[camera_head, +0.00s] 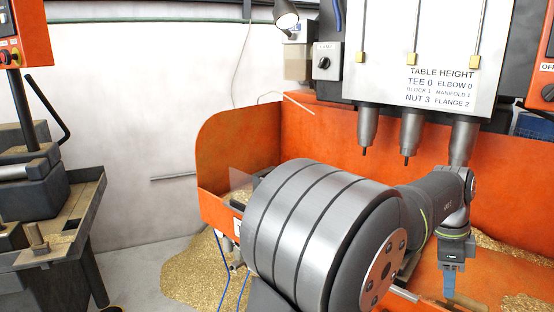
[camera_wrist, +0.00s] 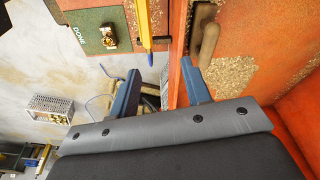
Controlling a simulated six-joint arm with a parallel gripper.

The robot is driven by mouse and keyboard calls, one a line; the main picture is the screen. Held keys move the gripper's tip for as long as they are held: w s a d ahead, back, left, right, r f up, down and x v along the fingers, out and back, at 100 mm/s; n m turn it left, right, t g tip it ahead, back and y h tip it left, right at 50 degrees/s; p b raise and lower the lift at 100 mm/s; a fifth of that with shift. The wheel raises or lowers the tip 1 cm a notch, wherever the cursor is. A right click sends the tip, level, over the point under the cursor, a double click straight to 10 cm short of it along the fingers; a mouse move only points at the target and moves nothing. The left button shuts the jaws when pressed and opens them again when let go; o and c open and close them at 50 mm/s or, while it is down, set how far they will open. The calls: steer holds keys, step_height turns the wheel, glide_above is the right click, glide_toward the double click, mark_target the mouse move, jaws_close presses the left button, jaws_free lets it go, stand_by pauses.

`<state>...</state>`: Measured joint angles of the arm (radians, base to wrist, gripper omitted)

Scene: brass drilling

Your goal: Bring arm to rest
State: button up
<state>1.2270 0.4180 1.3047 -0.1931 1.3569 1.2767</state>
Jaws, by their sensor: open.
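My gripper (camera_wrist: 160,66) is open in the wrist view, its two blue fingers spread apart with nothing held between them. In the head view, my arm reaches from the bottom middle to the right, and my gripper (camera_head: 449,284) points down in front of the orange machine enclosure, below the right-hand spindle. Only part of its blue fingers shows there. The large grey joint of my arm hides much of the enclosure's lower part.
The drilling machine (camera_head: 425,60) has several spindles hanging above the orange enclosure (camera_head: 240,140). Brass shavings (camera_head: 190,275) lie on the floor. Another machine (camera_head: 45,190) stands at left. The wrist view shows a green "DONE" area (camera_wrist: 88,28) with brass pieces, a brush (camera_wrist: 207,45) and a grey basket (camera_wrist: 65,108).

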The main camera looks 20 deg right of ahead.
steer(key=w+d+r+n+h, duration=0.3)
steer(key=w+d+r+h, duration=0.1)
steer(key=w, duration=0.6)
steer(key=w+d+r+n+h, duration=0.4)
steer(key=w+d+r, duration=0.3)
steer(key=w+d, duration=0.2)
steer(key=shift+w+d+g+h, duration=0.3)
steer(key=shift+w+g, duration=0.1)
steer(key=shift+w, duration=0.05)
steer(key=s+a+f+m+y, duration=0.2)
steer(key=s+a+f+y, duration=0.1)
steer(key=s, duration=0.5)
steer(key=s+a+f+m+y, duration=0.3)
steer(key=s+a+f, duration=0.3)
steer(key=s, duration=0.2)
steer(key=shift+s+a+y, duration=0.2)
steer(key=shift+y, duration=0.3)
